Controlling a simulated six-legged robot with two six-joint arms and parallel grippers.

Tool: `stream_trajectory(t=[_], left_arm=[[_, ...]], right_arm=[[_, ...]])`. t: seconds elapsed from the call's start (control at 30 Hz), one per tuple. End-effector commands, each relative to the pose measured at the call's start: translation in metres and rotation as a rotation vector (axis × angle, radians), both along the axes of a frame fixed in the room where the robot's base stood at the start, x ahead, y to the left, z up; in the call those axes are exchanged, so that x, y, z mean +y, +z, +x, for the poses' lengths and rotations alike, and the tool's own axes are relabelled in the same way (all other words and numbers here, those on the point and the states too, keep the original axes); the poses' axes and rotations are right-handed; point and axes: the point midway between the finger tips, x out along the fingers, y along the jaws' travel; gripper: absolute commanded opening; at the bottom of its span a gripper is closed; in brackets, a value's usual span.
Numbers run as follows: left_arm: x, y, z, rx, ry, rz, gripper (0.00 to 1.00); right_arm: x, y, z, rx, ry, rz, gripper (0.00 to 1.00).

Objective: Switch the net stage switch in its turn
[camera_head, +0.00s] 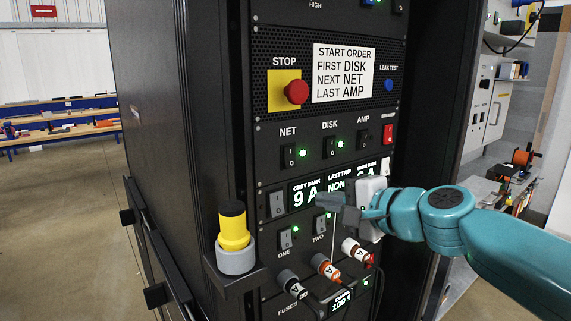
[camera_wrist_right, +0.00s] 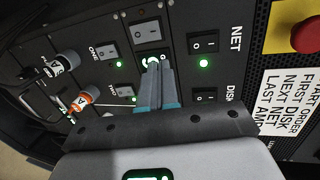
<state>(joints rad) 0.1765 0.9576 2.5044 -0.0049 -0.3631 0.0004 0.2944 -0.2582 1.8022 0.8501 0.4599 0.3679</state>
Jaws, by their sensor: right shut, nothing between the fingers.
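The NET switch (camera_head: 289,156) is a black rocker on the rack panel, left of the DISK switch (camera_head: 330,147) and the AMP switch (camera_head: 363,139). My right gripper (camera_head: 326,202) is shut and empty, in front of the display row below these switches, apart from NET. In the right wrist view its fingertips (camera_wrist_right: 153,70) cover part of the display. My left gripper is not in view.
A start order label (camera_head: 343,73) reads DISK, NET, AMP. A red stop button (camera_head: 296,92) sits above the switches. A yellow, black-topped cylinder (camera_head: 233,227) stands in a holder at the rack's left front. Plugs with cables (camera_head: 325,267) stick out below.

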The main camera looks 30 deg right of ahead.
Motion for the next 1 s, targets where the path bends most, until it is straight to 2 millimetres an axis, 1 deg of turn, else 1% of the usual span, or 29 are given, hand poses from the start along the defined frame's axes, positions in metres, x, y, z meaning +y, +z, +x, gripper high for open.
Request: stream_trajectory(t=[0.03, 0.1, 0.2, 0.33, 0.6, 0.67, 0.77, 0.87, 1.0], left_arm=[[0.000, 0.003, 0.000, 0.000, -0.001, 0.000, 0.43], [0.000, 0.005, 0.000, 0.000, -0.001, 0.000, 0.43], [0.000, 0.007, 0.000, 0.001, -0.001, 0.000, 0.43], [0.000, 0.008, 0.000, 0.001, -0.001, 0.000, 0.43], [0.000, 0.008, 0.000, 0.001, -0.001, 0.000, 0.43], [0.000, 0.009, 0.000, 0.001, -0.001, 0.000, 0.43], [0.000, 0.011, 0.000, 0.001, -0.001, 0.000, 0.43], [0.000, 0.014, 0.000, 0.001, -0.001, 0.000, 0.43], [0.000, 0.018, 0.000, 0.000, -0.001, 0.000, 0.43]], right_arm=[[-0.005, 0.019, -0.011, -0.033, -0.018, -0.012, 0.00], [-0.010, 0.034, -0.023, -0.062, -0.034, -0.023, 0.00], [-0.016, 0.049, -0.036, -0.091, -0.052, -0.033, 0.00], [-0.020, 0.057, -0.043, -0.105, -0.063, -0.041, 0.00], [-0.020, 0.055, -0.041, -0.102, -0.063, -0.040, 0.00], [-0.020, 0.055, -0.039, -0.101, -0.062, -0.039, 0.00], [-0.018, 0.054, -0.030, -0.100, -0.060, -0.038, 0.00], [-0.015, 0.052, -0.014, -0.098, -0.058, -0.036, 0.00], [-0.012, 0.047, 0.017, -0.097, -0.058, -0.037, 0.00]])
